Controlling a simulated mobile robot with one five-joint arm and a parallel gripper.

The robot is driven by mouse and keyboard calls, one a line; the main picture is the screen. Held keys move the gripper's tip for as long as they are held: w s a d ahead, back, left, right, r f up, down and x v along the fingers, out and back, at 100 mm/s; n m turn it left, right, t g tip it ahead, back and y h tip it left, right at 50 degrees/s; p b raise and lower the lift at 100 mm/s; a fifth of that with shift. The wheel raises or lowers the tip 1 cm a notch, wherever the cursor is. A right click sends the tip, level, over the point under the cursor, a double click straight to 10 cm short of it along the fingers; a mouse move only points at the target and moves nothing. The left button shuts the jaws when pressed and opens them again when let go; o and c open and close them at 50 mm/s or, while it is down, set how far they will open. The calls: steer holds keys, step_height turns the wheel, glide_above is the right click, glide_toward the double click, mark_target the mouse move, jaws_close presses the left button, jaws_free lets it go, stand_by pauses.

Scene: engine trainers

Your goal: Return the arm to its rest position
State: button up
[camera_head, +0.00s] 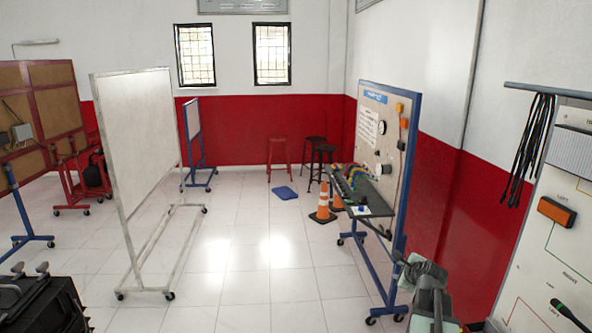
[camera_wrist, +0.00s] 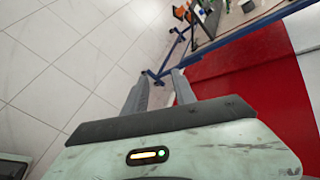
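My gripper (camera_wrist: 160,76) shows in the wrist view with its two grey fingers apart and nothing visible between them. The fingers point toward the tiled floor and the foot of a blue-framed stand. The pale gripper body with a small orange and green light fills the bottom of that view. In the head view, grey and pale parts that look like my arm show at the lower right, in front of the red wall. The exact finger position is hard to make out there.
A blue-framed trainer board (camera_head: 383,125) on wheels stands right of centre, with a shelf (camera_head: 366,197) of small parts. Orange cones (camera_head: 322,205) stand beside it. A white wheeled panel (camera_head: 140,150) is at left. A wall board (camera_head: 545,240) is close at right. The middle floor is clear.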

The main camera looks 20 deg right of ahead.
steer(key=w+a+f+n+g+y+b, duration=0.1)
steer(key=w+a+f+n+y, duration=0.2)
steer(key=a, duration=0.9)
steer(key=w+a+f+n+g+b, duration=0.15)
steer(key=a+n, duration=0.35)
steer(key=a, duration=0.7)
steer(key=w+a+f+n+g+y, duration=0.1)
steer(key=a+f+n+y, duration=0.2)
steer(key=a, duration=0.8)
steer(key=s+a+f+n+g+h+b, duration=0.1)
steer(key=s+a+f+n+g, duration=0.1)
steer(key=s+a+f+n, duration=0.25)
steer(key=s+a+f+n+g, duration=0.1)
steer(key=s+a+n+g, duration=0.15)
steer(key=a+n, duration=0.4)
steer(key=s+d+n+g+h, duration=0.1)
steer(key=s+d+n+g, duration=0.1)
steer(key=s+n, duration=0.3)
steer(key=s, duration=0.3)
steer(key=shift+f+h, duration=0.25)
steer(key=shift+h, duration=0.05)
steer(key=shift+w, duration=0.1)
